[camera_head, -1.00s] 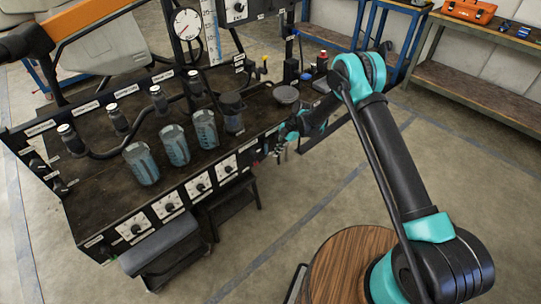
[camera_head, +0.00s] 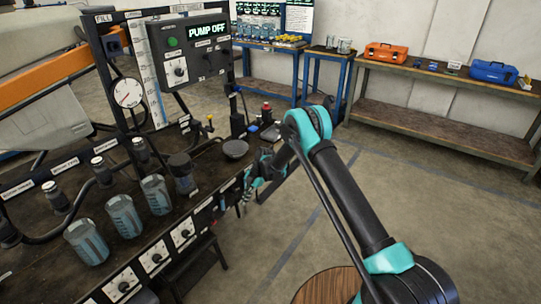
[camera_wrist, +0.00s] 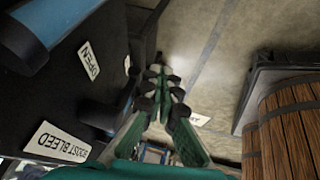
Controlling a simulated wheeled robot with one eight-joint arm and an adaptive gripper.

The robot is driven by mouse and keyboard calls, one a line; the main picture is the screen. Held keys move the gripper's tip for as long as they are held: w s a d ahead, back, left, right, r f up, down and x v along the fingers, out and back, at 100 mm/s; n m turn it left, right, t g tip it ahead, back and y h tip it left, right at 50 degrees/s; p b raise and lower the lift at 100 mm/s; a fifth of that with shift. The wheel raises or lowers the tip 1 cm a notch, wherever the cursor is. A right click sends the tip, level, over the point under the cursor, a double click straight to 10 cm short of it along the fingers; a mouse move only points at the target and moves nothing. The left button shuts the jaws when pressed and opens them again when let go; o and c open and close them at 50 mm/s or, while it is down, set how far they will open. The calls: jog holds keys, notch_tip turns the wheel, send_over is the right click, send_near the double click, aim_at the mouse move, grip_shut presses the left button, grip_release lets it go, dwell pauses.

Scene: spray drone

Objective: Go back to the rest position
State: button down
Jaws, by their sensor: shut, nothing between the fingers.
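My gripper (camera_wrist: 163,80) is shut and empty in the wrist view, its fingers pointing down past the dark bench edge toward the floor. In the head view my gripper (camera_head: 246,198) hangs at the front right end of the dark bench (camera_head: 205,160), partly hidden by my own arm links. My arm reaches from the lower right up to a teal elbow and folds back down to the bench side. I cannot tell whether the fingers touch the bench.
Several blue-grey cups (camera_head: 122,214) and a dark grinder-like jar (camera_head: 181,172) stand on the bench. Tables with an orange toolbox (camera_head: 386,53) and a blue toolbox (camera_head: 493,73) line the wall.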

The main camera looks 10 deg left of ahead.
jog(key=w+d+r+m+t, duration=0.25)
jog(key=d+r+m, duration=0.45)
jog(key=d+r, duration=0.6)
jog(key=s+d+r+m+t+h, duration=0.1)
jog(key=s+d+r+m, duration=0.25)
jog(key=d+r, duration=0.4)
jog(key=s+d+r+m+t, duration=0.1)
jog(key=s+d+r+m, duration=0.1)
jog(key=d+r+m, duration=0.5)
jog(key=s+d+r+m+t+h, duration=0.1)
jog(key=s+d+r+m+t, duration=0.15)
jog(key=s+d+m, duration=0.75)
jog(key=s+d+f+m+t+h, duration=0.1)
jog(key=s+d+m+h, duration=0.1)
jog(key=s+d, duration=1.1)
jog(key=shift+s+f+m, duration=0.3)
jog(key=shift+s+m, duration=0.35)
jog(key=shift+m, duration=0.1)
